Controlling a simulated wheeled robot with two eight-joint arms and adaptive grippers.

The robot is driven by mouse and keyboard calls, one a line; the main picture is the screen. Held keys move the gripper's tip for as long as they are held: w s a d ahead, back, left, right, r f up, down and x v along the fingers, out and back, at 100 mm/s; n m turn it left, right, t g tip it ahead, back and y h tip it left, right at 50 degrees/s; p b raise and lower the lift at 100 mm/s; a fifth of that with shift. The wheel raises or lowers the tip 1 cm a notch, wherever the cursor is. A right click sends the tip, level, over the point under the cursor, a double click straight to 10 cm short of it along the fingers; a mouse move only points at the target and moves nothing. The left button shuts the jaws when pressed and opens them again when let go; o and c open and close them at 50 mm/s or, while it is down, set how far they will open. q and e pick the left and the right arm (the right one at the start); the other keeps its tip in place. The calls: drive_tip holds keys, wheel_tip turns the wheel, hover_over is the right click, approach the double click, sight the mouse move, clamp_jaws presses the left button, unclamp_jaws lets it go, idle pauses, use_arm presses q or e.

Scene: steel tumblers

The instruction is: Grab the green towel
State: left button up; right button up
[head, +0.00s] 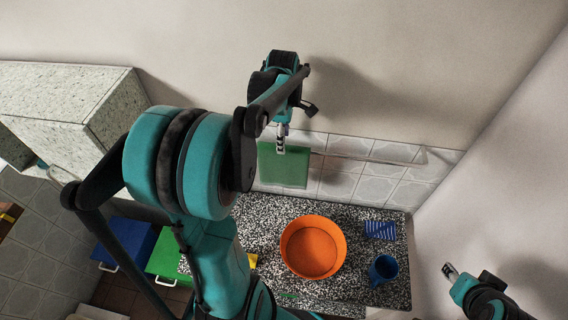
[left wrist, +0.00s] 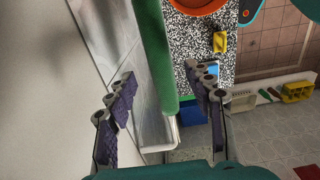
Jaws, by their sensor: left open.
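The green towel (head: 283,166) hangs from a pale rail (head: 365,157) on the tiled back wall. My left gripper (head: 281,138) is at the towel's top edge in the head view. In the left wrist view, the towel (left wrist: 154,55) shows as a narrow upright strip between the two open fingers of my left gripper (left wrist: 160,78), with a gap on each side. My right gripper (head: 451,272) is at the lower right, far from the towel; its finger opening is too small to judge.
Below the towel is a speckled counter (head: 345,216) with an orange bowl (head: 312,249), a blue mug (head: 383,269) and a blue ribbed item (head: 380,230). The wall is close beside my left gripper. A blue box (head: 124,240) and green box (head: 166,255) stand lower left.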

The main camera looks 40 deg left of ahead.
use_arm(q)
hover_over(284, 166)
drive_tip(key=w+a, duration=0.1)
drive_tip(key=f, duration=0.6)
drive_tip(key=shift+w, duration=0.2)
clamp_jaws()
